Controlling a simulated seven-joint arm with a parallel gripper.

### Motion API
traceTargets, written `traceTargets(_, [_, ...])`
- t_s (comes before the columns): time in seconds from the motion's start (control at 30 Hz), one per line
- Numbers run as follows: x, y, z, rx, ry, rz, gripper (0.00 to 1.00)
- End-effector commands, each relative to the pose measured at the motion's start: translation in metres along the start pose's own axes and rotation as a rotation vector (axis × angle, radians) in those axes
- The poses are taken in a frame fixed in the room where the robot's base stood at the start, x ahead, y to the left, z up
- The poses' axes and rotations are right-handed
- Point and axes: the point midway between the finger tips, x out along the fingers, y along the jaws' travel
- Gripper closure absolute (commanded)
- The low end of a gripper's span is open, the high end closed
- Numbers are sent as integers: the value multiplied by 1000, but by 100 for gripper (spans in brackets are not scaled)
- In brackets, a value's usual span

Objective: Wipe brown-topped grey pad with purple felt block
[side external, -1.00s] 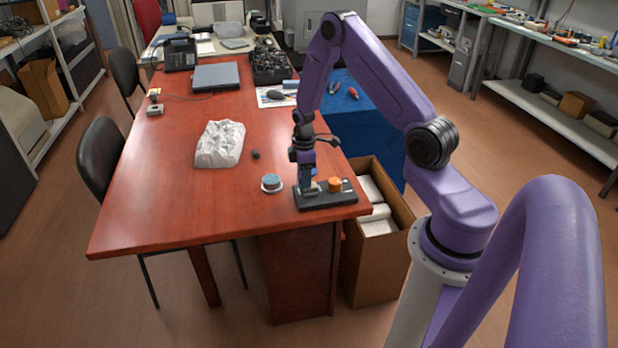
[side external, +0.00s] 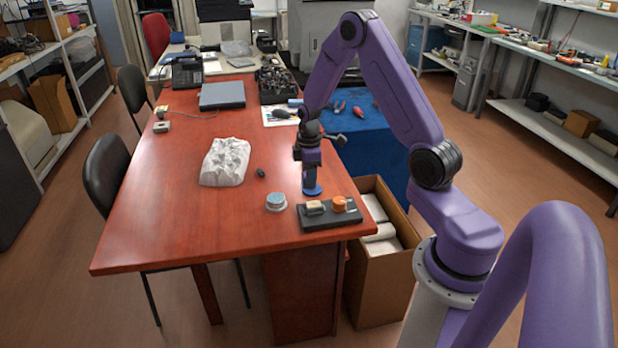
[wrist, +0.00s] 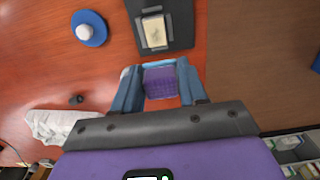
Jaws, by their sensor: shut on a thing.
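My gripper (side external: 312,185) hangs over the red-brown table just behind a dark tray (side external: 345,222), off the tray. In the wrist view its blue fingers (wrist: 158,85) are shut on a purple felt block (wrist: 161,83). The pad (side external: 315,207), with a blotchy tan-brown top, sits at the tray's left side. It also shows in the wrist view (wrist: 155,32), between grey end pieces, a little apart from the block. In the side view the block is not clear; a flat blue patch shows under the fingers.
An orange round piece (side external: 340,204) stands on the tray's right side. A round blue-and-white piece (side external: 276,202) is left of the tray. A small dark object (side external: 261,173) and a crumpled white bag (side external: 225,162) lie farther left. An open cardboard box (side external: 380,275) stands past the table's right edge.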

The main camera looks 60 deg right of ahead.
Motion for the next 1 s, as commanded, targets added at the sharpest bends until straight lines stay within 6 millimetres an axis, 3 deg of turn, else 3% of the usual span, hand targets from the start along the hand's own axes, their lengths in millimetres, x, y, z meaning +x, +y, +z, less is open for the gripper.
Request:
traceTargets(0.67, [3,4,2,-1,-1,-1,82])
traceTargets(1.0, [28,4,3,0,-1,-2,82])
